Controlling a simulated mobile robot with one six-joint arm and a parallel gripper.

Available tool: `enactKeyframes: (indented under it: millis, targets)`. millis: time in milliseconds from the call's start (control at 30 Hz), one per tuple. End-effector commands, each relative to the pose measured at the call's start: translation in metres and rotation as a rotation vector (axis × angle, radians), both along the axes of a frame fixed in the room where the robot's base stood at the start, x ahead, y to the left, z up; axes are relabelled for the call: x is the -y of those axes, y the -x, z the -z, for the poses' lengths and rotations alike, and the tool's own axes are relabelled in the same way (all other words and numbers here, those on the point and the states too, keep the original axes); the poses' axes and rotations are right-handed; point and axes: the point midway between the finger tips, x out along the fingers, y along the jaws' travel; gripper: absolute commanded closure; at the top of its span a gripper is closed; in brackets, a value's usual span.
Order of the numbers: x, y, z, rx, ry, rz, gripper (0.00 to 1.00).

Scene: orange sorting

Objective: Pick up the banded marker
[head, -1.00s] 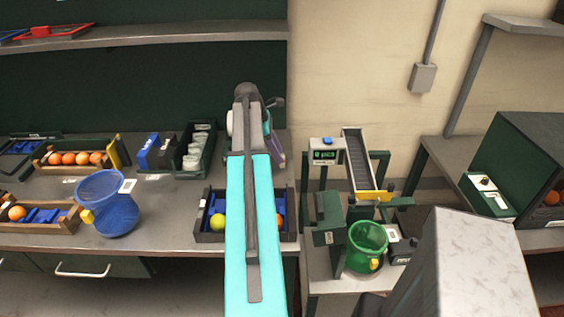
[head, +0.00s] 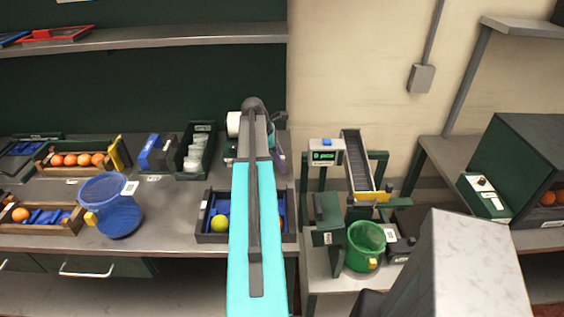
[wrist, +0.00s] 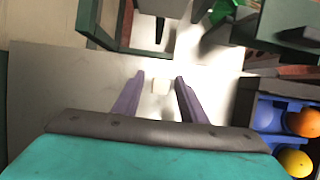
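My gripper (wrist: 159,80) is open in the wrist view, with its two purple fingers apart and pointing at the pale bench top (wrist: 60,85). A small cream piece (wrist: 160,86) shows between the fingertips, and I cannot tell whether it is part of the marker. A narrow dark upright shape (wrist: 160,30) stands beyond it. I cannot make out a banded marker for certain in either view. In the head view my teal arm reaches over the front tray to the back of the bench and hides much of that area.
The dark tray (head: 211,238) with blue dividers holds a yellow ball (head: 219,222); the wrist view also shows an orange (wrist: 302,122) there. A green bin (head: 207,140) and a blue basket (head: 115,212) stand left. A scale (head: 325,153) and chute (head: 357,165) stand right.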

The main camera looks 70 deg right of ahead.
Motion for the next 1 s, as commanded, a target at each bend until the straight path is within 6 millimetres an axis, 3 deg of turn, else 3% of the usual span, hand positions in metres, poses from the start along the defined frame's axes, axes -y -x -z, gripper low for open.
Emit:
enactKeyframes:
  millis: [667, 900, 1000]
  targets:
    - [0.0002, 0.0012, 0.0050, 0.000, 0.000, -0.001, 0.62]
    - [0.0001, 0.0010, 0.0049, 0.000, 0.000, -0.001, 1.00]
    - [0.0001, 0.0010, 0.0049, 0.000, 0.000, -0.001, 1.00]
